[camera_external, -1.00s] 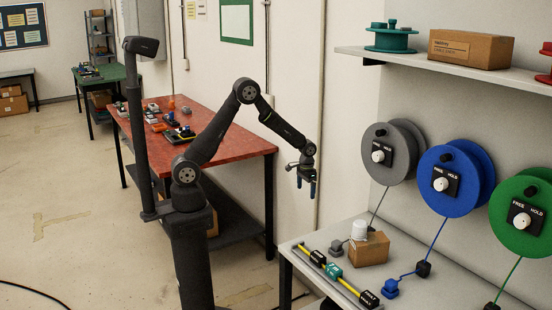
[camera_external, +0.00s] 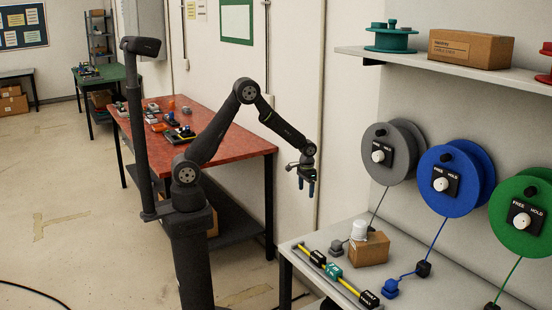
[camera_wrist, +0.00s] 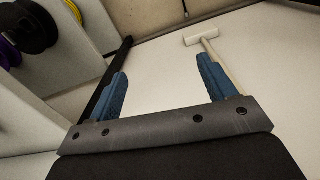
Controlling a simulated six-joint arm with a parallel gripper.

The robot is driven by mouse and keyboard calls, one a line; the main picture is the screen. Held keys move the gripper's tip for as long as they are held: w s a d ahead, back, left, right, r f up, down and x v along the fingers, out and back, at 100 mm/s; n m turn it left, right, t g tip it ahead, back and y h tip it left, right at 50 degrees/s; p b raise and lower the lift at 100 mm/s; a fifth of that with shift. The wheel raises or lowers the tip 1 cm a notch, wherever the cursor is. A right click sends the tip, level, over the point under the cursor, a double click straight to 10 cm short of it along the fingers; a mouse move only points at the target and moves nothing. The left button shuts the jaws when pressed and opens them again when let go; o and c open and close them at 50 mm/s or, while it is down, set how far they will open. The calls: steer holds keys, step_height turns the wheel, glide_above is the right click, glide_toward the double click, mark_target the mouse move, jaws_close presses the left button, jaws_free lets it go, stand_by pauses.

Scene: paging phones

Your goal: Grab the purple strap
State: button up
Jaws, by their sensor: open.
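My gripper (camera_external: 307,187) hangs in the air, pointing down, between the red-topped table and the white bench. In the wrist view its two blue fingers (camera_wrist: 163,66) are spread with nothing between them. A purple rounded thing (camera_wrist: 8,54), looking like part of a reel, is cut off at the left edge of the wrist view, well away from my fingers. I cannot make out a purple strap on it. No purple strap shows in the external view.
Grey (camera_external: 393,152), blue (camera_external: 455,200) and green (camera_external: 520,237) reels hang on the wall over the white bench (camera_external: 450,292). A cardboard box (camera_external: 369,250) and a yellow strip (camera_external: 330,268) lie on the bench. A pale T-shaped thing (camera_wrist: 203,38) lies beyond my fingers.

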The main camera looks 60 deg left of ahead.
steer(key=shift+c, duration=1)
steer(key=shift+a, duration=0.1)
